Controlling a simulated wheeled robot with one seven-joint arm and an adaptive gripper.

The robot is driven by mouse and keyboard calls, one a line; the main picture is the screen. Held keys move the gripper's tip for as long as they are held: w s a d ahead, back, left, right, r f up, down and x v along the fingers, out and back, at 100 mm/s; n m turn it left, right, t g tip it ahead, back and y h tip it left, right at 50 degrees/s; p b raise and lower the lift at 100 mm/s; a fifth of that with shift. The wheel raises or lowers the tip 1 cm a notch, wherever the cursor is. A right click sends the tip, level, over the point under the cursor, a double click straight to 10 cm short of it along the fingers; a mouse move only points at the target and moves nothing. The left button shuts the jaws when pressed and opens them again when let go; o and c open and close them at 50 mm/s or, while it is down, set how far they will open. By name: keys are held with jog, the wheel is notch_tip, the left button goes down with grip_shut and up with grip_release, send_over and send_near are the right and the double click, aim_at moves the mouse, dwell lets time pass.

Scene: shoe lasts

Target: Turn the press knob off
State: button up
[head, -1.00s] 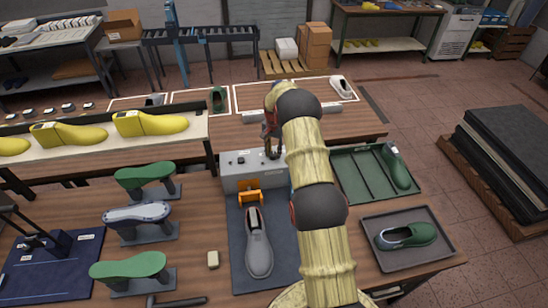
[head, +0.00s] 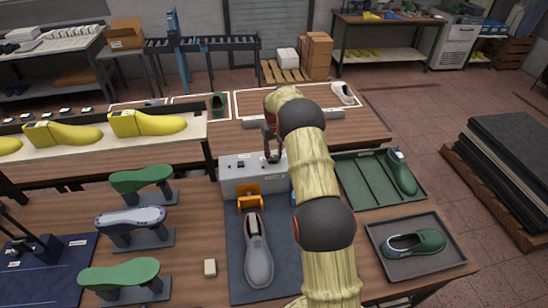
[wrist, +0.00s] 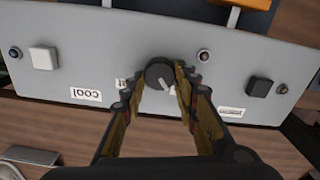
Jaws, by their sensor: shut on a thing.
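The press knob (wrist: 160,74) is a round dark dial with a pale pointer line, on the grey top of the control box (wrist: 105,65). In the wrist view my gripper (wrist: 160,85) has one finger on each side of the knob and is shut on it. The pointer line slants down to the right in that view. In the head view my gripper (head: 272,155) reaches down onto the control box (head: 245,182), and the knob is hard to make out there. A label below the knob is mostly hidden by the fingers.
On the box, a white square button (wrist: 43,58) sits beside the "cool" label and a black button (wrist: 259,87) sits on the other side. An orange clamp (head: 249,197) and grey shoe (head: 258,260) stand before the box. A green tray (head: 350,185) lies to the right.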

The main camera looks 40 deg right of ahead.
aim_at(273, 157)
jog(key=shift+n, duration=0.6)
jog(key=o, duration=1.1)
jog(key=shift+r, duration=0.1)
notch_tip(273, 157, up, 12)
jog(key=shift+f, duration=0.1)
dwell(0.5)
